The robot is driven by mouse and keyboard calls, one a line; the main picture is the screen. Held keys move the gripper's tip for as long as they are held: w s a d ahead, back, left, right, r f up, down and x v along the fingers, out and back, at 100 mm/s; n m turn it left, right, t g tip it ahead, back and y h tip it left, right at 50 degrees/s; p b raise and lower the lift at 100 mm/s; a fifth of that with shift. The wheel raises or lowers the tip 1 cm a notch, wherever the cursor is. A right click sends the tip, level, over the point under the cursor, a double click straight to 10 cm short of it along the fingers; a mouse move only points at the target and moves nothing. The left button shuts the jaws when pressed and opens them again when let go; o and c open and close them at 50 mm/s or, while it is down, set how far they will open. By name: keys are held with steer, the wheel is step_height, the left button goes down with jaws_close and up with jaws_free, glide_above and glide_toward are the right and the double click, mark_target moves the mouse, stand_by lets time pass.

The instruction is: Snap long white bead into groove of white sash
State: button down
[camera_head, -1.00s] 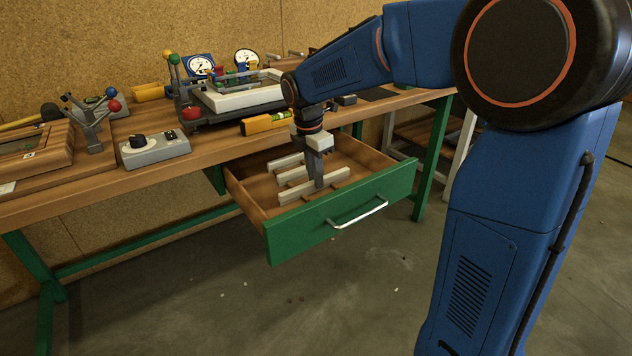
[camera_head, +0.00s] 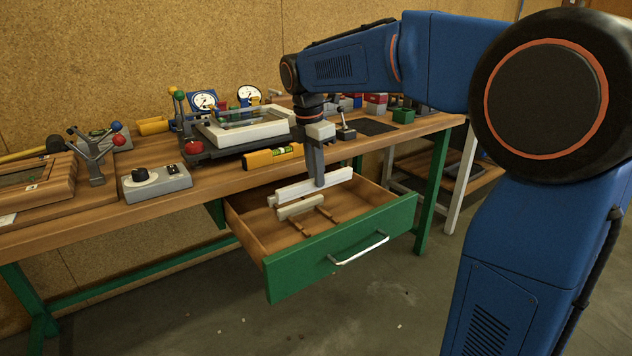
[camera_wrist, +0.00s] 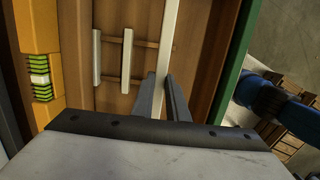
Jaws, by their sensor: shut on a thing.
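My gripper (camera_head: 319,182) is shut on the long white bead (camera_head: 290,190), holding it level just above the open drawer. In the wrist view the long bead (camera_wrist: 169,35) runs away from between the fingertips (camera_wrist: 165,80). The white sash (camera_head: 262,133) lies on a dark fixture on the bench, behind and left of my gripper. Its groove is too small to make out. Shorter white beads stay in the drawer: one shows below the held bead (camera_head: 300,207), and two show in the wrist view (camera_wrist: 127,60).
The green-fronted drawer (camera_head: 345,250) stands open with wooden strips on its floor. A yellow spirit level (camera_head: 272,156) lies at the bench's front edge, between drawer and sash. A grey knob box (camera_head: 156,182) stands left. Coloured ball-topped posts (camera_head: 180,100) and dial gauges (camera_head: 203,99) stand by the sash.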

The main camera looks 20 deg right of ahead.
steer(key=shift+r, duration=3.8)
